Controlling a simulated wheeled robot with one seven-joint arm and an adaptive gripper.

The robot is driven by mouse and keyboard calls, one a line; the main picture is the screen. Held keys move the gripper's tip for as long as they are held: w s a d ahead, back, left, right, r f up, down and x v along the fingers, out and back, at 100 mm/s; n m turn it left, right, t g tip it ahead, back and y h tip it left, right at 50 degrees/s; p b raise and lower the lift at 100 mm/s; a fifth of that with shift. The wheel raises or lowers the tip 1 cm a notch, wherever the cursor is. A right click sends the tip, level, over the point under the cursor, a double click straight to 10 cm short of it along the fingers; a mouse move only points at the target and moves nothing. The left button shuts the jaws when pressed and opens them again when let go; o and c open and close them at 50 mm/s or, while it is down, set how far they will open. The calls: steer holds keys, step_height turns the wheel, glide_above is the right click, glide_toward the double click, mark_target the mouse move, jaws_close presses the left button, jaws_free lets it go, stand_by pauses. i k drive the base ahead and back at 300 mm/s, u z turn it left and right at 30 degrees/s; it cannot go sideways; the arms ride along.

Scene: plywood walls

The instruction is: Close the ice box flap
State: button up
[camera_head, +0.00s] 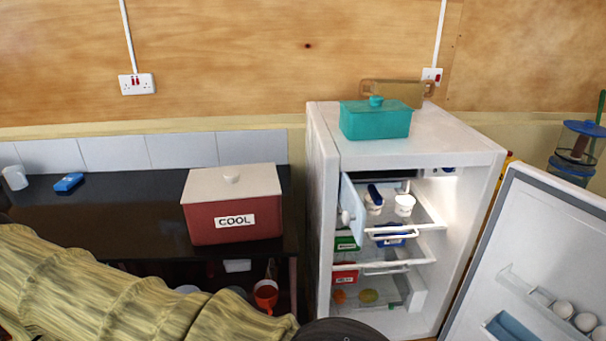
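The ice box flap (353,212) is a pale blue panel with a white knob, at the upper left inside the white fridge (322,200). It stands open, swung out toward the front on the left side. The ice box opening behind it shows white tubs (403,205) and a dark blue item (375,194). My arm, in a yellowish sleeve, comes in from the lower left and ends at a dark round part at the bottom edge, below and in front of the fridge. My gripper's fingers are not in view.
Wire shelves with boxes sit below the ice box. A teal container (375,122) is on the fridge top. A red COOL box (232,208) stands on the dark counter (100,222) at left.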

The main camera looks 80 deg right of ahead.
mark_target(354, 214)
steer(key=i, duration=0.3)
steer(key=z, duration=3.1)
steer(key=k, duration=0.6)
steer(key=u, duration=0.6)
steer(key=i, duration=0.5)
steer(key=u, duration=0.05)
